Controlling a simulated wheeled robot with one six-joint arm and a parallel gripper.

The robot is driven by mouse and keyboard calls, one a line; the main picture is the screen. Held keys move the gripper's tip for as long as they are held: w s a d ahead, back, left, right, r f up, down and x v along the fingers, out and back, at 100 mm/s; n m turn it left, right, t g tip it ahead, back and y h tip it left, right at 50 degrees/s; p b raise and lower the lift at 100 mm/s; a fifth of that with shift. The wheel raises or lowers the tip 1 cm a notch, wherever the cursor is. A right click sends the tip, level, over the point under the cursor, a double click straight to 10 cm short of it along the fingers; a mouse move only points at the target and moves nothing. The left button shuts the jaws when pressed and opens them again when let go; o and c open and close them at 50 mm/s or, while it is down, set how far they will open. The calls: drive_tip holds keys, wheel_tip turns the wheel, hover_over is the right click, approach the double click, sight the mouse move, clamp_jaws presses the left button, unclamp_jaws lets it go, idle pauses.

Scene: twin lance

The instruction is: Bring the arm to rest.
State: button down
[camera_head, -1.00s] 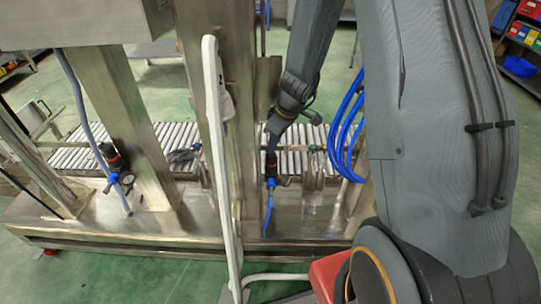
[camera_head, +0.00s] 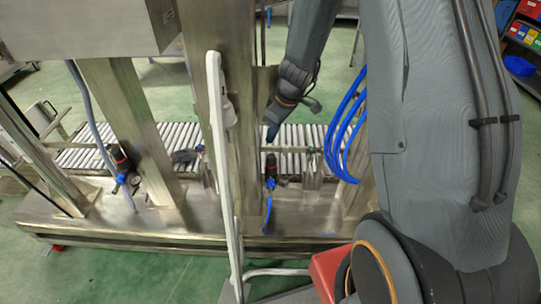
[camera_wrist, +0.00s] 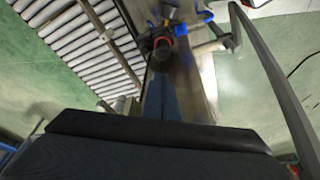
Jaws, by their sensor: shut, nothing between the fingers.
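My arm reaches in from the right side of the head view and bends down past the steel frame. My gripper (camera_head: 272,134) hangs at its end, pointing down near the roller conveyor and just above a blue-and-black valve fitting (camera_head: 270,168). In the wrist view the narrow blue-grey fingers (camera_wrist: 160,98) lie together with nothing visible between them. They point towards a fitting with a red cap (camera_wrist: 160,46). The dark gripper body fills the bottom of that view.
Steel posts (camera_head: 143,130) and a pale upright bar (camera_head: 222,150) stand left of my arm. The roller conveyor (camera_head: 175,134) runs behind them. Blue hoses (camera_head: 345,130) loop close to the right of my gripper. Open green floor (camera_head: 160,270) lies in front of the frame.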

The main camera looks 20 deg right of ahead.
idle(0.4)
drive_tip(key=s+r+m+g+p, duration=0.1)
drive_tip(key=s+r+m, duration=0.1)
drive_tip(key=s+r, duration=0.3)
drive_tip(key=s+r+m+h+p, duration=0.1)
drive_tip(key=s+r+m, duration=0.2)
drive_tip(key=s, duration=0.8)
drive_tip(key=s+r+m+g+h, duration=0.1)
drive_tip(key=s+r+m, duration=0.2)
drive_tip(key=s+r, duration=0.4)
drive_tip(key=shift+s+a+g+p, duration=0.3)
drive_tip(key=shift+s+a+p, duration=0.1)
drive_tip(key=shift+s, duration=0.5)
drive_tip(key=shift+r, duration=0.1)
